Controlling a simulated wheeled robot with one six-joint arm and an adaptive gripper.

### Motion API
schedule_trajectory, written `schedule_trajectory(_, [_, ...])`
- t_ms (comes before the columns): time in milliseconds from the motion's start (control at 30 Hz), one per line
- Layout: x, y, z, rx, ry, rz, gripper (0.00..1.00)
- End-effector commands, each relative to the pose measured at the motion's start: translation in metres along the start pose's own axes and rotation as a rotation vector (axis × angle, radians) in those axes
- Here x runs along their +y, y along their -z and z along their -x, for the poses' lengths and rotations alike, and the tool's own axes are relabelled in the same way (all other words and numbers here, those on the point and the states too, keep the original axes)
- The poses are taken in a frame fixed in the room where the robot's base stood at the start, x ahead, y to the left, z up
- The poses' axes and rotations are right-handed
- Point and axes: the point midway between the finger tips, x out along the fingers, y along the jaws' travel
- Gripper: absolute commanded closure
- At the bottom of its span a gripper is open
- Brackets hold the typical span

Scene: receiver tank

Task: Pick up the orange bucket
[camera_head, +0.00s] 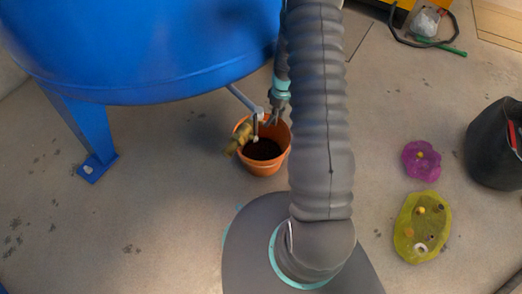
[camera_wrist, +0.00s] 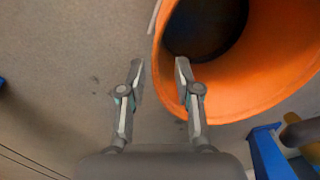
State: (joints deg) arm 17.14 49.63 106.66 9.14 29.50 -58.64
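The orange bucket (camera_head: 264,168) stands upright on the floor under the right edge of the blue tank, with dark contents inside. In the wrist view the bucket (camera_wrist: 270,62) fills the upper right, its mouth facing the camera. My gripper (camera_wrist: 160,66) is open and empty. Its left finger is outside the bucket and its right finger overlaps the near rim, so the rim's edge lies between them in the picture. I cannot tell whether a finger touches it. In the head view my gripper (camera_head: 268,120) is at the bucket's top, partly hidden by my arm.
The blue tank (camera_head: 140,60) hangs over the bucket's back left, with a brass valve (camera_head: 238,138) and a grey pipe near the rim. A blue leg (camera_head: 88,135) stands left. A purple piece (camera_head: 421,160), a yellow-green piece (camera_head: 422,228) and a black container (camera_head: 492,150) are at right.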

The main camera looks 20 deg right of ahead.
Motion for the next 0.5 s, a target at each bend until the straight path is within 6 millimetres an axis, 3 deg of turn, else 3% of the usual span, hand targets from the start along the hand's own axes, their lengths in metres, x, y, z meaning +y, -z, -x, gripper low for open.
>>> schedule_trajectory(500, [0.000, -0.002, -0.056, -0.001, 0.000, 0.002, 0.67])
